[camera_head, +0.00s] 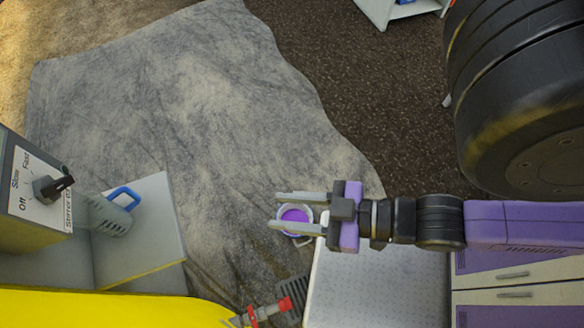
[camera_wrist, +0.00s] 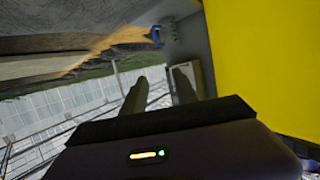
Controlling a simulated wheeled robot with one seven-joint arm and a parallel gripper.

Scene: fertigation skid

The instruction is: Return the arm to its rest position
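My gripper (camera_head: 285,210) reaches left at the end of my purple and black arm in the head view. Its two grey fingers are apart, with nothing visible between them at their own height. A round container with purple contents (camera_head: 296,215) shows below and behind the fingers; I cannot tell the height gap. In the wrist view the gripper's two fingers (camera_wrist: 165,90) are also apart and empty, pointing toward a grey wall and a blue-handled item (camera_wrist: 156,36).
A control box (camera_head: 32,190) with a black knob marked Off, Slow and Fast stands at left, beside a blue-handled grey tool (camera_head: 113,209). A yellow surface (camera_head: 100,310) fills the lower left. A pale perforated top (camera_head: 375,285) lies below my arm. A large black tank (camera_head: 525,100) stands upper right.

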